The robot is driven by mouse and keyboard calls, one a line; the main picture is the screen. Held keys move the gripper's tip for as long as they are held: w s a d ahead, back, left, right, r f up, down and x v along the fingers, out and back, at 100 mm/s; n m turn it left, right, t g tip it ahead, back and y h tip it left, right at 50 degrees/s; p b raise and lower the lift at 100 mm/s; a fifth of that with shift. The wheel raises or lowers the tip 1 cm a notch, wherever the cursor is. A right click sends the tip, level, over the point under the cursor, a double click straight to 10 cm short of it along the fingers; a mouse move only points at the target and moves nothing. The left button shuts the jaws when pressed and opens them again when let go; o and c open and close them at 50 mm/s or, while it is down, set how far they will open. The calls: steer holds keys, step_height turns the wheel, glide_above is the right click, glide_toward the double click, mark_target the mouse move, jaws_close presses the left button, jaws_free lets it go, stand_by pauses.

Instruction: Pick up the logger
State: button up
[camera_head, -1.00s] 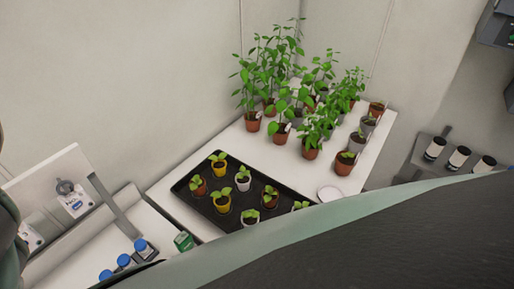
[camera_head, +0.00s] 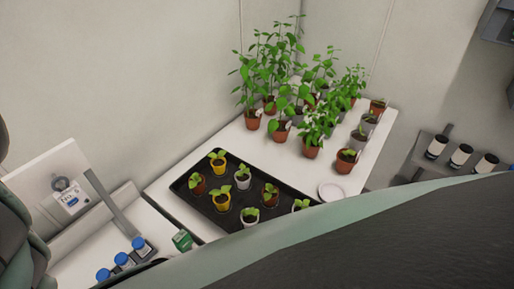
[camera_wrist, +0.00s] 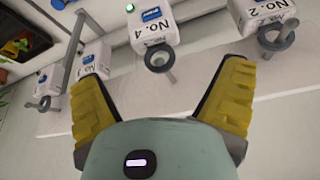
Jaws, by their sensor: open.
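Several white box-like loggers with dark number labels and grey rings show in the wrist view. The logger marked No. 4 (camera_wrist: 152,22) is at the top, ahead of and between the fingers, with a green light beside it. The No. 2 logger (camera_wrist: 262,12) is at the upper right. Another logger (camera_wrist: 88,63) is partly hidden behind the left finger, and a further one (camera_wrist: 47,80) is at the left. My gripper (camera_wrist: 163,70) is open, its yellow-padded fingers apart and empty. In the head view, one logger (camera_head: 71,201) shows by a white panel.
In the head view, blue-capped bottles (camera_head: 122,260) and a small green box (camera_head: 182,240) stand near the panel (camera_head: 40,170). A black tray (camera_head: 190,203) of seedlings and taller potted plants (camera_head: 310,120) fill much of the white table (camera_head: 230,137). Dark jars (camera_head: 461,156) are at right.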

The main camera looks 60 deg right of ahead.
steer(key=shift+w+d+f, duration=0.1)
steer(key=shift+w+f, duration=0.15)
steer(key=shift+f, duration=0.2)
steer(key=shift+w+d+f+p, duration=0.15)
steer(key=shift+w+f+p, duration=0.2)
steer(key=shift+f+p, duration=0.35)
steer(key=shift+p+x, duration=0.5)
steer(key=shift+x, duration=0.8)
steer(key=c, duration=1.4)
steer(key=shift+a, duration=0.25)
steer(key=shift+r+b, duration=0.15)
steer(key=shift+b, duration=1)
steer(key=s+a+b, duration=0.1)
steer(key=s, duration=0.5)
steer(key=s+a+b, duration=0.1)
steer(key=s, duration=0.4)
steer(key=s+a+b, duration=0.1)
steer(key=s, duration=0.5)
steer(key=shift+s+a+r, duration=0.15)
steer(key=shift+s, duration=0.25)
